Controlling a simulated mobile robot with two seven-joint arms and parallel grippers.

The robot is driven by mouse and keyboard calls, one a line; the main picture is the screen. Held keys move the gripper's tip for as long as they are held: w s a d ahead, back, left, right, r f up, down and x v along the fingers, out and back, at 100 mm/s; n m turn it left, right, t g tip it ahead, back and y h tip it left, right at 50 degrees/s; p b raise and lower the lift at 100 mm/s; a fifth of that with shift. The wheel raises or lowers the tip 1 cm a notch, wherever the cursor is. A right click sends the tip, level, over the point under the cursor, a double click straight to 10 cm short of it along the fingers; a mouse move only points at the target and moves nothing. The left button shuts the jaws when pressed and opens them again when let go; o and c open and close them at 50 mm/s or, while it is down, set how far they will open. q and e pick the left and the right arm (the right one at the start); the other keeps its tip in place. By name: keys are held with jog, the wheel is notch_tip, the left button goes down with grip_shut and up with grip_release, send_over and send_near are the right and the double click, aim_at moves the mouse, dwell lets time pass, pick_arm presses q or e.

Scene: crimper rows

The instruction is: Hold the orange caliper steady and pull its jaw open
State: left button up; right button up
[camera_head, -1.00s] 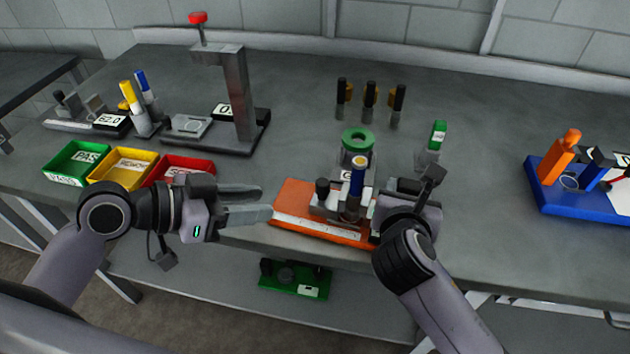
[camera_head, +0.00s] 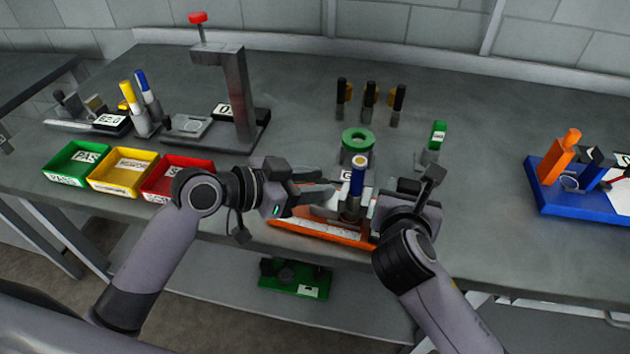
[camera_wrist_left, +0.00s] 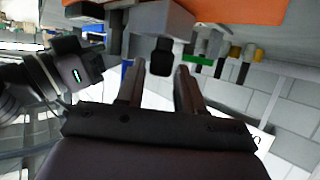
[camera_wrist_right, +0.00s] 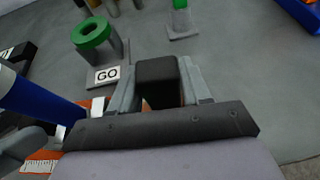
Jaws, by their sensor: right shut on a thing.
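The orange caliper (camera_head: 325,236) lies along the table's front edge, with a pale scale strip on it and grey blocks standing on top. Its orange base also shows at the top of the left wrist view (camera_wrist_left: 245,10). My right gripper (camera_wrist_right: 160,78) is shut on a dark block (camera_wrist_right: 160,72) at the caliper's right end; the arm hides much of this in the head view. My left gripper (camera_head: 325,195) is open at the caliper's left part. In the left wrist view, a black knob (camera_wrist_left: 160,57) lies between its spread fingertips.
A blue post (camera_head: 357,180) with a yellow top rises between the grippers. Behind it stands a green ring (camera_head: 357,139) on a grey stand. Green, yellow and red (camera_head: 175,181) bins lie left. A blue stand (camera_head: 570,203) is at far right.

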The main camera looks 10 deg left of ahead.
pick_arm(q)
jog(key=shift+w+d, duration=0.15)
jog(key=shift+d, duration=0.05)
grip_shut()
jog(key=shift+w+a, duration=0.15)
jog(key=shift+a, duration=1.45)
grip_release()
